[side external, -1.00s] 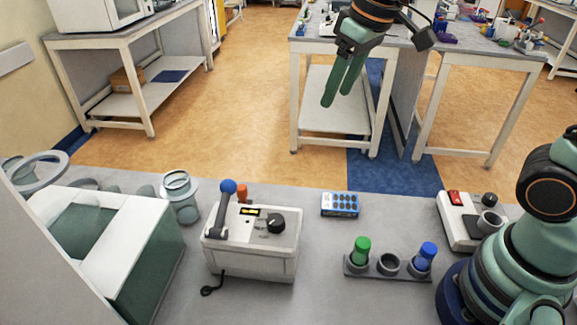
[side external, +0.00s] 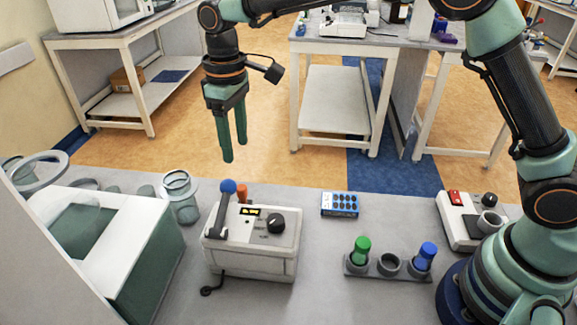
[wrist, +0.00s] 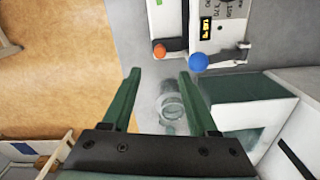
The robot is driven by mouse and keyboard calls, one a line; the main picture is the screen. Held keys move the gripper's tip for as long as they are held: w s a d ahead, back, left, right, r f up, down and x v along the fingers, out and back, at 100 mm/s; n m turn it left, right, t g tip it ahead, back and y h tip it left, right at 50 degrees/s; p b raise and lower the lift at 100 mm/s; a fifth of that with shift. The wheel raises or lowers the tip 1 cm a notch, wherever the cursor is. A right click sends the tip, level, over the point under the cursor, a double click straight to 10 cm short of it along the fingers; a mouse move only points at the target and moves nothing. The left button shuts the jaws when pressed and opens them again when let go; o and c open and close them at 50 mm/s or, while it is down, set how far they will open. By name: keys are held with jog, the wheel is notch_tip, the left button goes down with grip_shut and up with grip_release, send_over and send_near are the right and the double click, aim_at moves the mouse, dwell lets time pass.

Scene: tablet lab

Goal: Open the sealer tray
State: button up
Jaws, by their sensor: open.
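The sealer appears to be the pale grey box (side external: 252,245) on the bench in the side view. It has a lit display, a black dial and a lever with a blue ball (side external: 228,186). An orange knob (side external: 242,193) stands at its back edge; in the wrist view the orange knob (wrist: 159,51) and blue ball (wrist: 198,61) lie just beyond my fingertips. A separate tray cannot be made out. My gripper (side external: 233,150) is open and empty, pointing down, above and apart from the box. Its two green fingers also show in the wrist view (wrist: 160,74).
A clear jar (side external: 181,200) and a white-and-green machine (side external: 125,255) stand left of the box. To the right are a blue keypad block (side external: 340,204), a rack with green and blue-capped tubes (side external: 387,271) and a small device with a red switch (side external: 458,213).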

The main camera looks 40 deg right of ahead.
aim_at(242, 187)
notch_tip(242, 187, down, 11)
jog(key=shift+r, duration=0.15)
dwell(0.4)
grip_shut()
jog(key=shift+r, duration=0.1)
dwell(1.1)
